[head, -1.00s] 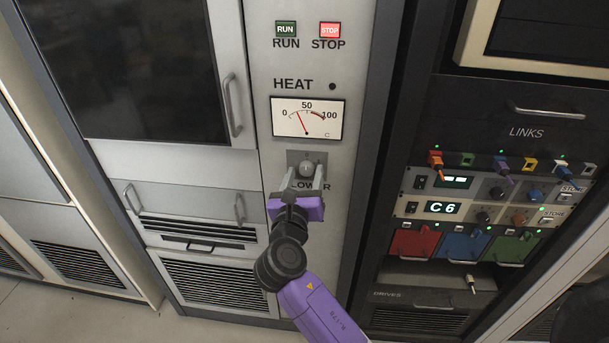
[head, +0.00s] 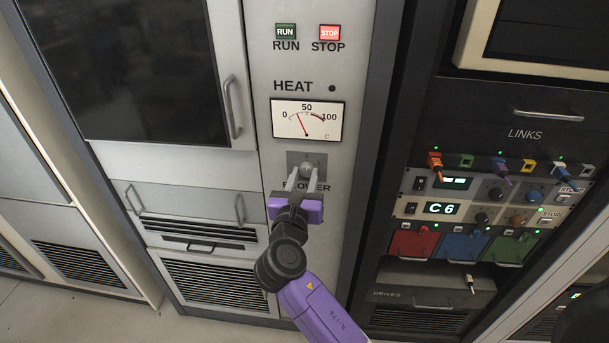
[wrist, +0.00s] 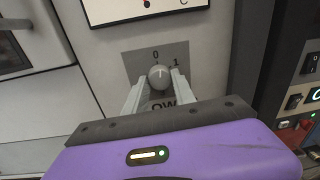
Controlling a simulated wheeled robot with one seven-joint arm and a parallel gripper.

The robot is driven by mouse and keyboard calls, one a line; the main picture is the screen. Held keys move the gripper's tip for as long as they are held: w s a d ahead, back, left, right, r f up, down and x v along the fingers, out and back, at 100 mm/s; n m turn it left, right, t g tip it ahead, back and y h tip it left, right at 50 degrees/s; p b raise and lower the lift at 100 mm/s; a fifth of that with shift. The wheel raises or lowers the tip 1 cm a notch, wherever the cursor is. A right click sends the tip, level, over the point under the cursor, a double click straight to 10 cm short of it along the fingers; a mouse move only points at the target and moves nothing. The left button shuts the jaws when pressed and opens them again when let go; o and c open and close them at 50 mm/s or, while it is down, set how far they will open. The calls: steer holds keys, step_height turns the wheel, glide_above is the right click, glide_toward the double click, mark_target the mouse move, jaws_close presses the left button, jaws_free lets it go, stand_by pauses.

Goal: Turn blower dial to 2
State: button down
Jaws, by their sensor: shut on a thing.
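The blower dial (head: 306,170) is a small round grey knob on a darker grey plate (head: 293,159), above the BLOWER label (head: 319,188). In the wrist view the dial (wrist: 158,76) shows between my fingertips, with the marks 0 and 1 above and to its right; no mark 2 is visible. The pointer line on the knob points roughly up, near the 0. My gripper (head: 305,176) has its two pale fingers on either side of the knob, shut on it. In the wrist view my gripper (wrist: 156,86) hides the lower part of the plate.
The HEAT meter (head: 307,118) is above the dial, with the RUN button (head: 286,30) and STOP button (head: 329,32) higher up. A cabinet door with a handle (head: 232,106) is to the left. A dark rack with coloured plugs (head: 435,163) is to the right.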

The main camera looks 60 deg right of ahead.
steer(key=m+p, duration=0.1)
steer(key=m, duration=0.4)
steer(key=shift+r, duration=0.1)
steer(key=m+b, duration=0.1)
steer(key=m, duration=0.4)
steer(key=shift+m+y, duration=0.3)
steer(key=m+b, duration=0.2)
steer(key=m, duration=0.3)
steer(key=shift+t, duration=0.3)
steer(key=m+b, duration=0.3)
steer(key=m, duration=0.2)
steer(key=shift+s+t, duration=0.1)
steer(key=shift+t, duration=0.2)
steer(key=shift+d+m+b, duration=0.1)
steer(key=shift+m+b, duration=0.2)
steer(key=shift+m, duration=0.1)
steer(key=c, duration=1)
jaws_free()
steer(key=shift+c, duration=0.2)
